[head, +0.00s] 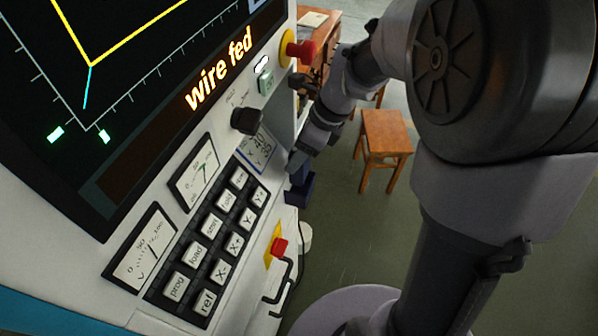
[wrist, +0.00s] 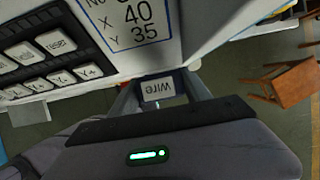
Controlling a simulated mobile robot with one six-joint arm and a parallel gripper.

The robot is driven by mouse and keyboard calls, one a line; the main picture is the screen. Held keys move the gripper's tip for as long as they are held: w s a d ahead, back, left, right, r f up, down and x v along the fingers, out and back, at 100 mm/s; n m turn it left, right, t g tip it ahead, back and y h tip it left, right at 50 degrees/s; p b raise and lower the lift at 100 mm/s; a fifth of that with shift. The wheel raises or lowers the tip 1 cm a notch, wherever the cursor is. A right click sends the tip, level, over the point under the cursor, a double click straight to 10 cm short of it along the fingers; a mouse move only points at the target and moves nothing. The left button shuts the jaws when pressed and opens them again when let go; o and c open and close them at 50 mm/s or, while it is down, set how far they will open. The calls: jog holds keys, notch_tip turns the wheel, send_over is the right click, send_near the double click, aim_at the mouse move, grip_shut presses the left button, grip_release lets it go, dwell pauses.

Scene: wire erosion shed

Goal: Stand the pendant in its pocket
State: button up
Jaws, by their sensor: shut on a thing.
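My gripper (wrist: 160,82) is shut on a small pale-faced thing with the upside-down word "WIRE", which I take to be the pendant (wrist: 158,89). It sits between the two fingers in the wrist view, and most of its body is hidden behind my wrist. In the head view my gripper (head: 298,162) is beside the right edge of the machine's control panel. A dark blue box-like thing (head: 300,190) shows just below it. It may be the pocket, but I cannot tell for sure. I cannot tell whether the pendant touches it.
The control panel with black-framed keys (head: 213,235) fills the left side, close to my gripper. A red knob (head: 303,51) and a red switch (head: 279,247) stick out from it. A wooden stool (head: 386,135) stands on open floor to the right.

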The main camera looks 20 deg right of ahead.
aim_at(299, 172)
notch_tip(299, 172, down, 2)
jog(key=shift+s+d, duration=0.1)
jog(key=shift+d, duration=0.05)
notch_tip(299, 172, down, 5)
jog(key=b, duration=0.3)
jog(key=shift+f, duration=0.2)
jog(key=shift+r, duration=0.25)
jog(key=shift+f, duration=0.15)
jog(key=o, duration=1.7)
jog(key=shift+c, duration=0.2)
